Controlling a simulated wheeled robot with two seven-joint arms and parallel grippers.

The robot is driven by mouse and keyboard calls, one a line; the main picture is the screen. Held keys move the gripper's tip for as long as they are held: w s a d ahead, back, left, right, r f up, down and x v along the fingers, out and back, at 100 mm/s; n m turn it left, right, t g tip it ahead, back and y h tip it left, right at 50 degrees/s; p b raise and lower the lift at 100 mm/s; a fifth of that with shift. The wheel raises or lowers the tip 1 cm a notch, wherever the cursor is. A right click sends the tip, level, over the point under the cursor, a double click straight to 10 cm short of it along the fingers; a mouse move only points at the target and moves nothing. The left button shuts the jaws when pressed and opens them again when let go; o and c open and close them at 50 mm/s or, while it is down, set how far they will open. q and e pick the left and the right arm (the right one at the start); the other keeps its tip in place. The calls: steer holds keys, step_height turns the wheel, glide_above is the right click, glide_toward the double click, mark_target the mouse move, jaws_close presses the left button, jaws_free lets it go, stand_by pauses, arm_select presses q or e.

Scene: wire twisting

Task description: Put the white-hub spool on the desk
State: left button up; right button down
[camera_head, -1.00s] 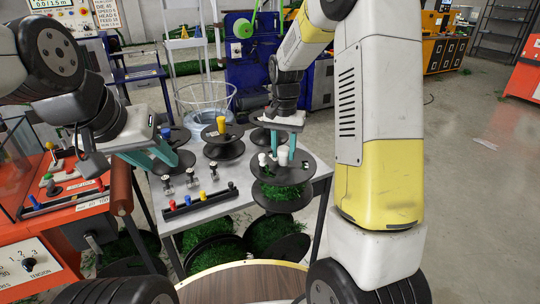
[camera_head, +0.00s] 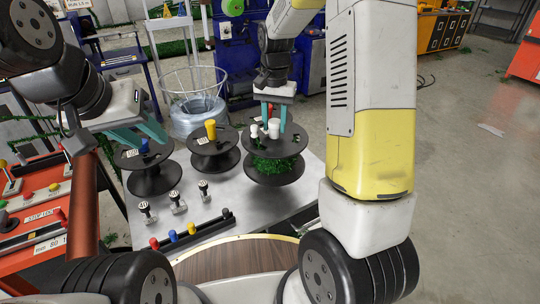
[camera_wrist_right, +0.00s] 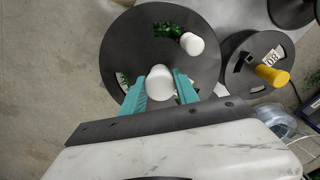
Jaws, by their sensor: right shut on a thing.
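The white-hub spool (camera_head: 272,175) has black flanges and green wire between them. It is upright at the back right of the grey desk (camera_head: 215,222); I cannot tell whether it touches the top. My right gripper (camera_head: 273,133) comes down over it, shut on the white hub post (camera_head: 274,124). In the right wrist view, the teal fingers (camera_wrist_right: 160,88) flank the white post (camera_wrist_right: 159,82), with a second white peg (camera_wrist_right: 192,43) near the flange rim. My left gripper (camera_head: 143,142) is open and empty by the blue-hub spool (camera_head: 152,180).
The yellow-hub spool (camera_head: 213,163) stands just left of the held one. Several small metal posts (camera_head: 178,203) and a bar with coloured knobs (camera_head: 192,232) are at the desk front. A wire basket (camera_head: 195,95) stands behind. The desk's front right is clear.

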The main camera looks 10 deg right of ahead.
step_height(320, 180, down, 10)
steer(key=shift+w+r, duration=0.1)
steer(key=shift+r, duration=0.05)
stand_by(0.4)
steer(key=c, duration=0.9)
jaws_free()
steer(key=shift+f, duration=0.2)
